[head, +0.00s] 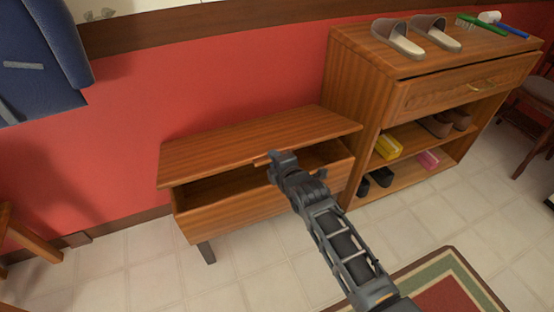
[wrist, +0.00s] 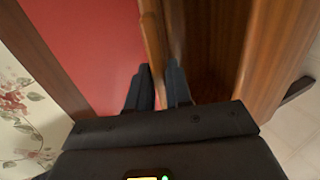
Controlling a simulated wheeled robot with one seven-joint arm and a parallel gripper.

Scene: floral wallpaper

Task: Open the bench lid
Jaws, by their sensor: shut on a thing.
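The wooden bench (head: 235,207) stands low against the red wall. Its lid (head: 240,137) is partly raised, and the dark inside of the bench shows through the gap under its front edge. My gripper (head: 274,158) is at the lid's front edge, right of its middle. In the wrist view, the two dark fingers of my gripper (wrist: 160,80) are on either side of the lid's edge (wrist: 152,35), shut on it. The open inside of the bench shows to the right of the lid there.
A taller wooden shoe cabinet (head: 352,95) stands right beside the bench, with sandals (head: 398,40) and brushes on top and shoes on its shelves. A blue hanging thing (head: 45,60) is at upper left. A rug (head: 455,285) lies on the tiled floor.

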